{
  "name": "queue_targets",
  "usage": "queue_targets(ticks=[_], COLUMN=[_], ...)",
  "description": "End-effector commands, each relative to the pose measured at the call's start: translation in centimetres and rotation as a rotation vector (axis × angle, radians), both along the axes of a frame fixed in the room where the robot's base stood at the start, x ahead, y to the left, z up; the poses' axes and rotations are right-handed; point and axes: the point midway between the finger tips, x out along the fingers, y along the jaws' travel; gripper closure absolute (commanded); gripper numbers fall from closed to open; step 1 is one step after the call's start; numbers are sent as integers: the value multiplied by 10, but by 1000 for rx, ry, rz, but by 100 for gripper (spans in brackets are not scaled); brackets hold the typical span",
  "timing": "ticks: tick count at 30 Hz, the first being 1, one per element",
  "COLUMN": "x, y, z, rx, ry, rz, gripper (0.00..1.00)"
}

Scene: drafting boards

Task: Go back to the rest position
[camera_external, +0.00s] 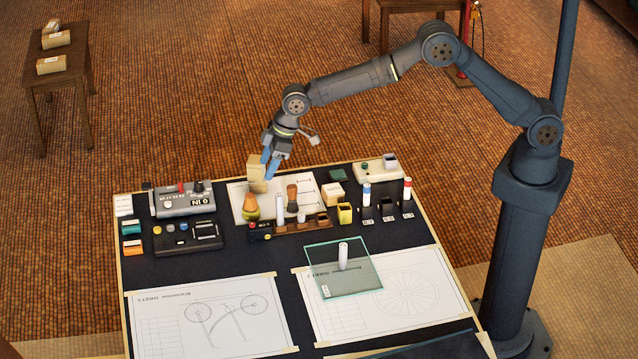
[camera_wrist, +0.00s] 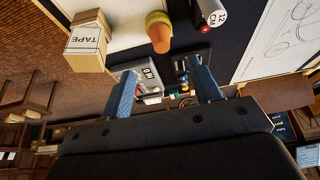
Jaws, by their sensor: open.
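My gripper (camera_external: 271,164) hangs above the back edge of the drafting table, by a tan box (camera_external: 257,172). In the wrist view its two blue fingers (camera_wrist: 160,95) are spread apart with nothing held between them. The tan box shows in the wrist view with the label TAPE (camera_wrist: 88,42), left of the fingers. A green and orange pear-shaped item (camera_external: 250,207) stands on the board in front of the gripper, and its orange end (camera_wrist: 159,35) shows in the wrist view.
A glass plate (camera_external: 375,277) bearing a white cylinder (camera_external: 343,255) lies over the right sheet. Marker holders (camera_external: 387,211) stand at back right. Above the table is open room.

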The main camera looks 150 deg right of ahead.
Motion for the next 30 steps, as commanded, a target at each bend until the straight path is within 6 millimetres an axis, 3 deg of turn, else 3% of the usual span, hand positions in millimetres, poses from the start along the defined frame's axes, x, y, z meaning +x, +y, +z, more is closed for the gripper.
queue_targets(ticks=[8,30], x=[2,33], y=[-2,-33], z=[-8,-114], rx=[1,0], ry=[1,0], rz=[0,1], gripper=[43,43])
